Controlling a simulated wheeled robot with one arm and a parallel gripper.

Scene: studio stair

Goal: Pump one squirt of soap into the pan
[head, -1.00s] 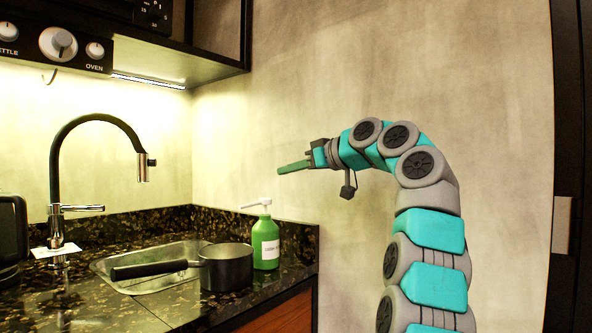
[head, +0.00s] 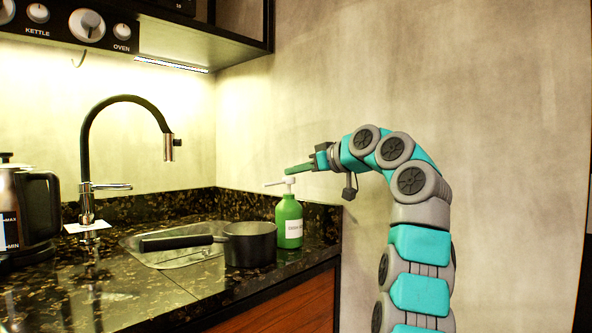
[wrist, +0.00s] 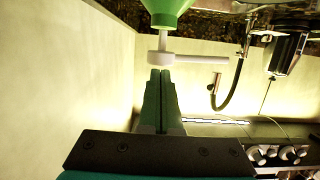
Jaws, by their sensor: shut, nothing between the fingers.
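The green soap bottle (head: 289,222) with a white label stands upright on the dark counter. Its white pump head (head: 287,181) has a spout pointing left, over the side where the pan is. The black pan (head: 250,244) sits just left of the bottle, its handle reaching left across the sink; its inside is mostly hidden. My gripper (head: 288,170) is shut and empty, its green fingertips just above the pump head. In the wrist view, the shut fingertips (wrist: 161,72) are very close to the white pump head (wrist: 160,58); I cannot tell whether they touch.
A metal sink (head: 175,258) lies behind the pan, with a black faucet (head: 85,150) at the back left. A kettle (head: 28,215) stands at far left. The wall cabinet with knobs (head: 87,25) hangs above. Counter at front left is clear.

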